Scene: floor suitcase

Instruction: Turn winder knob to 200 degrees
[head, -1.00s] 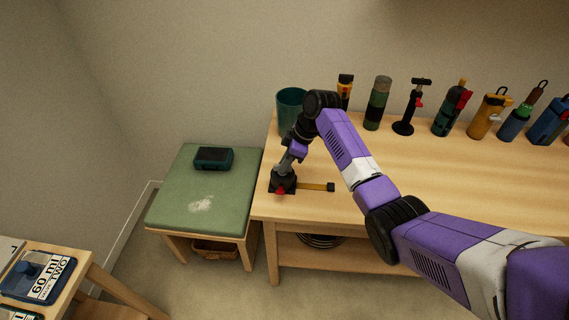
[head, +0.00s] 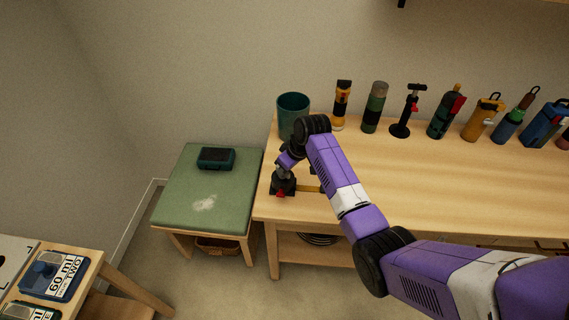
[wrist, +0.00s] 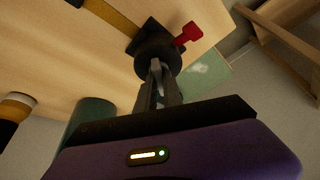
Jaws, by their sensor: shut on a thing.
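The winder is a small black device at the near left corner of the wooden bench, with a square black base (head: 277,188). Its dark round knob (wrist: 153,58) is in the upper middle of the wrist view. A red lever-like part (wrist: 188,34) sticks out beside it; it also shows in the head view (head: 280,194). A yellow-brown strap (wrist: 112,16) runs out from the base, partly hidden by my arm in the head view. My gripper (wrist: 157,70) is shut on the knob, coming down from above; the exact contact is dark and hard to see.
A teal cup (head: 293,105) stands just behind my wrist. Several bottles and tools, including a yellow-and-black one (head: 341,108), line the back of the bench (head: 450,180). A green-topped stool (head: 180,205) with a dark teal box (head: 216,158) is at left. The bench's front middle is clear.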

